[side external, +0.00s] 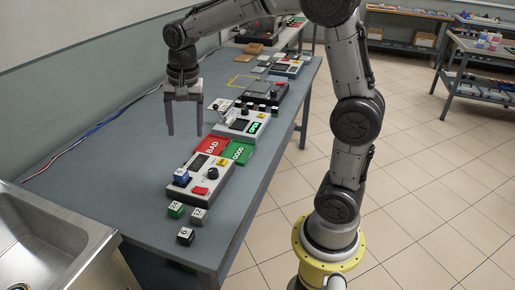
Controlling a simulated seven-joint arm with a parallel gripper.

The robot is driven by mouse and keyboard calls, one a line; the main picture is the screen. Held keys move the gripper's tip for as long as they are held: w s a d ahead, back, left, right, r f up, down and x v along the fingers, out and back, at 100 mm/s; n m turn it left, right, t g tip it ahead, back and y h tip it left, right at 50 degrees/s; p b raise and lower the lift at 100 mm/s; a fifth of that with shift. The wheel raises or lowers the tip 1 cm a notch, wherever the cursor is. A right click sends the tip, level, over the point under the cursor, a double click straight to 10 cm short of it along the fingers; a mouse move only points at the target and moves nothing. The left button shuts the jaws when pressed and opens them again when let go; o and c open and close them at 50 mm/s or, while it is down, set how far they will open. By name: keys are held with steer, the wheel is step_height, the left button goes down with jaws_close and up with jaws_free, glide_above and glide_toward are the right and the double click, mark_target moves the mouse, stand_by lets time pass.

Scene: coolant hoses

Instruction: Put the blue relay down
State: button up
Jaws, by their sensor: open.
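The blue relay (181,177) is a small cube with a light top. It sits on the left end of the nearest grey test unit (203,188), beside a red button, and looks seated there. My gripper (185,133) hangs above the table, behind and above the blue relay, with its two long fingers pointing down. The fingers are apart and nothing is between them. The gripper is clear of the relay.
A green cube (176,210), a grey cube (198,215) and a black cube (186,236) stand in front. Red BAD (212,145) and green GOOD (238,152) trays lie behind the unit. Another lit instrument (241,125) stands beyond. A sink (45,240) is at left.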

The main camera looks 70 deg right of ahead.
steer(key=s+a+n+t, duration=0.2)
steer(key=s+n, duration=0.4)
steer(key=s, duration=0.4)
steer(key=s+a+r+n+t, duration=0.1)
steer(key=s+a+n+t, duration=0.1)
steer(key=s+n, duration=0.5)
steer(key=s, duration=0.4)
steer(key=shift+s+a+r, duration=0.2)
steer(key=shift+s+a, duration=0.05)
steer(key=shift+a, duration=0.15)
